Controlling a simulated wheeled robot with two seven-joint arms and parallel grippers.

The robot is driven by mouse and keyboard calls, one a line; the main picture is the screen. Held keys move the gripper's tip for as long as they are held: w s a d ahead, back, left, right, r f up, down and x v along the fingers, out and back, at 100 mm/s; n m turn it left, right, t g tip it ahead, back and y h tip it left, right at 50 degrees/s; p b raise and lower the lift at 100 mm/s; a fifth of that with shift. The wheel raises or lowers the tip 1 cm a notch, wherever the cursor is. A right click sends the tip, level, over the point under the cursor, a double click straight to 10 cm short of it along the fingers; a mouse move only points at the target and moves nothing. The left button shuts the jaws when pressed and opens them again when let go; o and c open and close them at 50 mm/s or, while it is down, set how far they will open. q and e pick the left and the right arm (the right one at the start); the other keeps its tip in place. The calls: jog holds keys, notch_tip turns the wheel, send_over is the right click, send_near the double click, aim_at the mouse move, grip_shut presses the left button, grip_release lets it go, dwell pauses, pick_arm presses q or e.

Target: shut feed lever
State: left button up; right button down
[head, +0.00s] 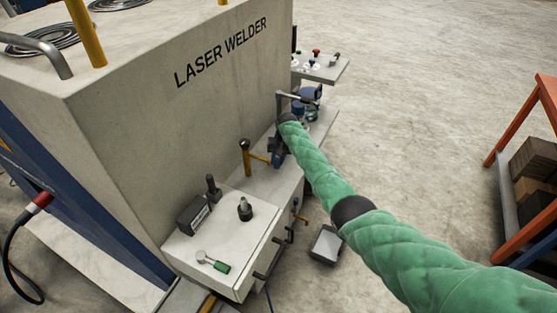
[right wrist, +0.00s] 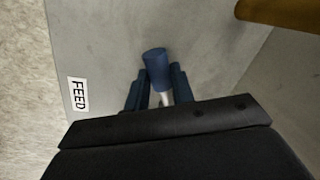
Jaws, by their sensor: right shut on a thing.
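The feed lever shows in the right wrist view as a blue cylindrical grip (right wrist: 155,62) on a thin pale shaft. A white label reading FEED (right wrist: 79,94) is on the grey surface to its left. My right gripper (right wrist: 161,78) has its two blue fingers on either side of the grip, shut on it. In the head view my right gripper (head: 278,155) is at the side of the laser welder (head: 200,105), low by its ledge. The lever itself is hidden or too small to tell there. My left gripper is in neither view.
A yellow post with a dark top (head: 246,158) stands just left of my right gripper. A white-topped cabinet (head: 222,232) with small tools is in front. A small shelf (head: 322,68) lies behind. An orange rack (head: 522,120) stands at right, with open floor between.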

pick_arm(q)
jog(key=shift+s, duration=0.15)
pick_arm(e)
jog(key=c, duration=1.2)
grip_release()
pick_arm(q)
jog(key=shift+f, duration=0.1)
pick_arm(e)
jog(key=shift+r, duration=0.1)
jog(key=shift+r, duration=0.25)
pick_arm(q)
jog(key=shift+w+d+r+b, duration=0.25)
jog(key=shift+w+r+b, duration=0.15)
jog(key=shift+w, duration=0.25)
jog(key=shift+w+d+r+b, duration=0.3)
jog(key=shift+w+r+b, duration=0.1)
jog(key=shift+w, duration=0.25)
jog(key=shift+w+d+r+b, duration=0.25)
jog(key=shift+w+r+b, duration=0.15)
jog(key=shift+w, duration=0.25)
pick_arm(e)
jog(key=shift+d+r, duration=0.25)
jog(key=shift+r, duration=0.9)
jog(key=shift+d+r, duration=0.2)
jog(key=shift+r, duration=1)
jog(key=shift+d+r, duration=0.25)
jog(key=shift+r, duration=0.9)
jog(key=shift+f, duration=0.1)
